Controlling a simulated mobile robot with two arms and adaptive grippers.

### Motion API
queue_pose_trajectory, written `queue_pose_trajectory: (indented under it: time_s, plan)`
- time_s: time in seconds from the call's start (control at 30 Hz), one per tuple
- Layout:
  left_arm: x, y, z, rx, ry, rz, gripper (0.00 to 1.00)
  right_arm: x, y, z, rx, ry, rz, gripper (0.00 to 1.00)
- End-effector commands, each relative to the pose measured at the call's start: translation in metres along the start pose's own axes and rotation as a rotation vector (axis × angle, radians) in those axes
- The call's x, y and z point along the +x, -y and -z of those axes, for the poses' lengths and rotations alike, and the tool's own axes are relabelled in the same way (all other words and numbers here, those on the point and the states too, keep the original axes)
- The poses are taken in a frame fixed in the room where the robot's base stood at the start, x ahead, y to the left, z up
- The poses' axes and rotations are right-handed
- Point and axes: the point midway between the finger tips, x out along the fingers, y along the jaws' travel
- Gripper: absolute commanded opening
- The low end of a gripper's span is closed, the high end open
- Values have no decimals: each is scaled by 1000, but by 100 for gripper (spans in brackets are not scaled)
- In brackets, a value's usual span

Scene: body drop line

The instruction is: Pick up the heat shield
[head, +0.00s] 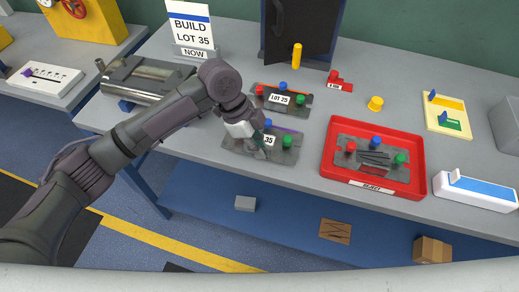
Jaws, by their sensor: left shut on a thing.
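Three dark grey plates with coloured knobs look like heat shields. My left gripper (258,148) reaches down from the left and is shut at the near plate (283,155), whose label ends in 35. The gripper hides part of this plate and label; blue and green knobs show. It looks level, at or close to the bench top; I cannot tell if it is clear of it. A second plate (270,104), labelled LOT 25, lies just behind. A third plate (350,158) lies in a red tray (417,172) marked REJECT. My right gripper is not in view.
A sign (190,30) reads BUILD LOT 35 NOW. A metal cylinder in a holder (140,78) stands left. A yellow post (297,56), a red block (340,84) and a yellow knob (375,103) stand behind. A blue-white block (475,190) is at right. Bench space around the yellow knob is clear.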

Motion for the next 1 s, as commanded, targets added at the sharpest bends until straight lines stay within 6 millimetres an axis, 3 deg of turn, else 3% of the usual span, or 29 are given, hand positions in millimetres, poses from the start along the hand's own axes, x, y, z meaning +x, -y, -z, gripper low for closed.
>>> queue_pose_trajectory:
  time_s: [0.13,0.4,0.6,0.8,1.0]
  plan:
    - [-23,1,10,5,-2,5,0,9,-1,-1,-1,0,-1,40]
    - [-34,-32,77,9,-3,3,0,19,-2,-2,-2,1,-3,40]
    - [-43,-50,112,5,-2,1,0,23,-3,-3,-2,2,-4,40]
    - [-47,-58,127,1,-1,1,0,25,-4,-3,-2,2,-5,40]
    - [-47,-59,129,0,-1,0,0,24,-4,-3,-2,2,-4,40]
